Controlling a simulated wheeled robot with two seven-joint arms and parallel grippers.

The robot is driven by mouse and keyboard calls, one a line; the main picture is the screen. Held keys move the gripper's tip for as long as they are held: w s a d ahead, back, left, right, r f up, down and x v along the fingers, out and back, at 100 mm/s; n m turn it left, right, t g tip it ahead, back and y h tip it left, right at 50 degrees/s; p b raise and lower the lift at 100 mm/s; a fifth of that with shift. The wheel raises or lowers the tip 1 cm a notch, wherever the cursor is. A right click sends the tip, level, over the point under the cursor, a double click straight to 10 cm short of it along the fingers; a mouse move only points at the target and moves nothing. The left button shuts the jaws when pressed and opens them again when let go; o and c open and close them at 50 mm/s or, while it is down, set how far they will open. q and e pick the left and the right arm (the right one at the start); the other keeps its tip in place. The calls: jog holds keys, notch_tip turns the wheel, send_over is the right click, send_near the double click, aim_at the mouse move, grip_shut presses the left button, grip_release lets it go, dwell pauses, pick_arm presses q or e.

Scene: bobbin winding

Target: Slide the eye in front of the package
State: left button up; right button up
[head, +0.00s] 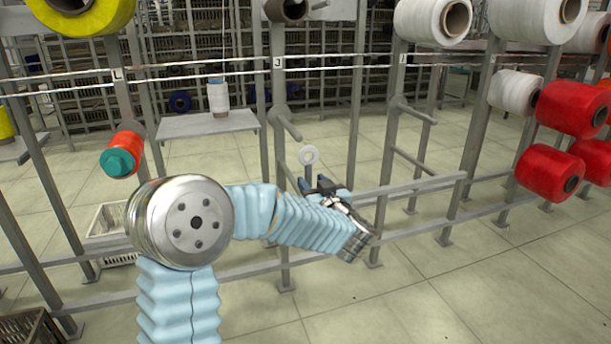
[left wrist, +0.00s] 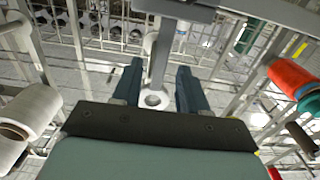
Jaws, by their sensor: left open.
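The eye (head: 309,156) is a grey ring on a short stem, upright on the rack near the post marked J. My left gripper (head: 318,186) is at the eye's stem, just below the ring in the head view. In the left wrist view the ring (left wrist: 153,99) and its stem show between the two dark, spread fingers (left wrist: 158,84), with gaps on both sides. The gripper is open and holds nothing. A white yarn package (head: 218,96) stands upright on a small shelf to the left, behind the rack. My right gripper is out of view.
Grey rack posts and rails surround my left arm; an empty peg (head: 289,123) sticks out above left of the eye. An orange and teal package (head: 122,155) hangs at left, red packages (head: 573,108) at right. The tiled floor (head: 470,285) in front is clear.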

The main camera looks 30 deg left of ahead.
aim_at(309, 179)
pick_arm(q)
jog(key=x, duration=0.5)
jog(key=shift+w+a, duration=0.25)
grip_shut()
